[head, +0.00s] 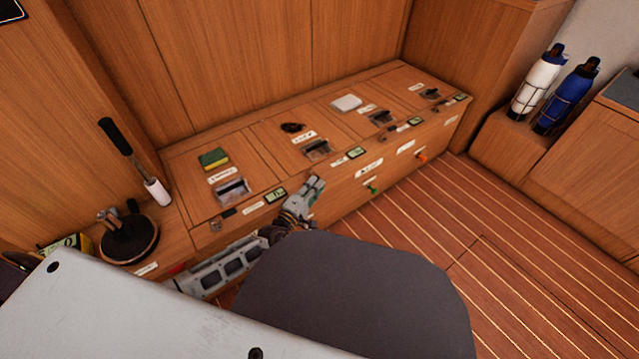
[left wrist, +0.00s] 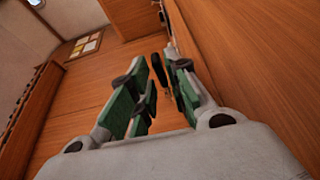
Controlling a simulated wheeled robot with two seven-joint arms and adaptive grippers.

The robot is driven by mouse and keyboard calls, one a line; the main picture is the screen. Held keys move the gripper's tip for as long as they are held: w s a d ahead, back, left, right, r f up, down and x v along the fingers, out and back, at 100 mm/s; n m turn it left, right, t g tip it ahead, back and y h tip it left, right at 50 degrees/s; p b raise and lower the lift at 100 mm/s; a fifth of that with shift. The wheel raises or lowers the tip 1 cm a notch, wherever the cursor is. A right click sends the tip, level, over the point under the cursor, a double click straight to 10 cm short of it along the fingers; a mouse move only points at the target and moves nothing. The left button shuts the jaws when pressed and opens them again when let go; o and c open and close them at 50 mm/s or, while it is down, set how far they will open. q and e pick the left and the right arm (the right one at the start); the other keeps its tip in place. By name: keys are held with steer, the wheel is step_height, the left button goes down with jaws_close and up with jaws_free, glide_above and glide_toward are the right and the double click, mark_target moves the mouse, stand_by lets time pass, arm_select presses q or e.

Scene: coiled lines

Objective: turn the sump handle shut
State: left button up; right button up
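Two small valve handles stick out of the front of the wooden bench in the head view, a green one (head: 372,188) and an orange one (head: 421,157). White labels sit by them, but I cannot read which is the sump. My left gripper (head: 314,186) is in front of the bench, left of the green handle and apart from it. In the left wrist view its green-padded fingers (left wrist: 160,95) stand apart. A dark elongated thing shows beyond the gap, and I cannot tell what it is. My right gripper is not in view.
The bench top (head: 262,150) has several latched lids, with a green-yellow sponge (head: 213,158) on one. A black-gripped lever (head: 116,137) and a winch-like drum (head: 129,240) stand at left. Two bottles (head: 537,84) are at upper right. The striped floor (head: 500,230) is clear.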

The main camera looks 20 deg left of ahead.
arm_select(q)
steer(key=shift+b+x, duration=0.45)
steer(key=shift+x, duration=1.15)
steer(key=shift+c, duration=0.3)
jaws_close()
